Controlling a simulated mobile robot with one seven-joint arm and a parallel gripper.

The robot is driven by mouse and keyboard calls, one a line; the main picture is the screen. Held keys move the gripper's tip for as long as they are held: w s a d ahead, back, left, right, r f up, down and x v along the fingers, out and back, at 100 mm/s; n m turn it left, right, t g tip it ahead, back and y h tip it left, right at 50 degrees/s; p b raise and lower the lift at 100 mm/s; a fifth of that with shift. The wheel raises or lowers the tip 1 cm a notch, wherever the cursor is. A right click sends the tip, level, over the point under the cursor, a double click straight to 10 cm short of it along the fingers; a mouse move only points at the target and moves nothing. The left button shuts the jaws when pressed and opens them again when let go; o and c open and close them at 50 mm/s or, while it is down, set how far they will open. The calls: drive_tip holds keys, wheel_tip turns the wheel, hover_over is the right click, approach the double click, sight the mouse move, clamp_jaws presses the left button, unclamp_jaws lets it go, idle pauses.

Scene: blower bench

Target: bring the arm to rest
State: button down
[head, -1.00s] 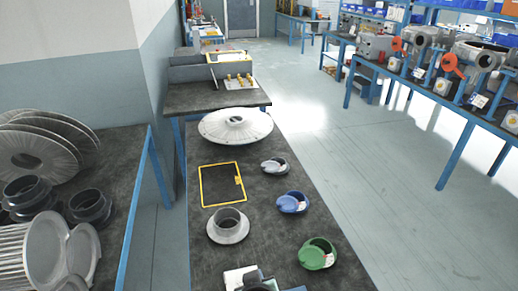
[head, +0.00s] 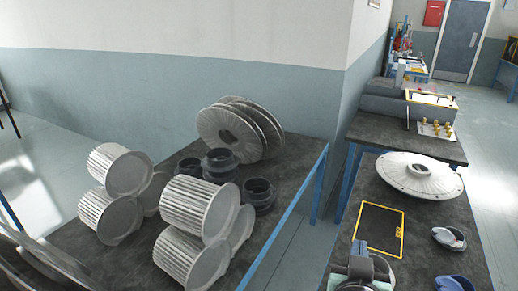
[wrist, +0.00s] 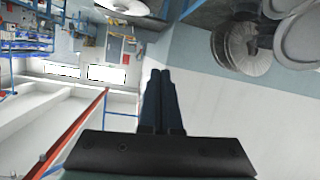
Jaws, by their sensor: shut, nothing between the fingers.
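My gripper (wrist: 161,80) shows in the wrist view with its two dark fingers pressed together and nothing between them. The fingers point into open air, apart from any object. In the head view, part of my arm (head: 362,268) shows at the bottom edge, over the near part of the right-hand bench (head: 345,235), in front of a grey flanged part that it partly hides. I cannot make out the fingertips in the head view.
The left bench (head: 290,200) carries ribbed cylinders (head: 190,208), dark collars (head: 222,164) and grey discs (head: 228,135). A wall corner stands behind.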

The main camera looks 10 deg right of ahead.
drive_tip(key=w+a+r+n+t+y, duration=0.1)
drive_tip(key=a+r+t, duration=0.4)
drive_tip(key=r, duration=0.7)
drive_tip(key=a+r+n+t+y, duration=0.1)
drive_tip(key=a+r+t, duration=0.2)
drive_tip(key=a+r, duration=0.65)
drive_tip(key=s+a+r+n+t+y, duration=0.1)
drive_tip(key=s+a+r+t+y, duration=0.1)
drive_tip(key=r, duration=0.7)
drive_tip(key=s+a+r+n+t+y, duration=0.1)
drive_tip(key=s+a+r+t+y, duration=0.2)
drive_tip(key=s+r, duration=0.4)
wheel_tip(320, 180, up, 3)
drive_tip(key=shift+s+a+f+t, duration=0.1)
drive_tip(key=shift+s+a+t, duration=0.2)
drive_tip(key=shift+a+t, duration=0.65)
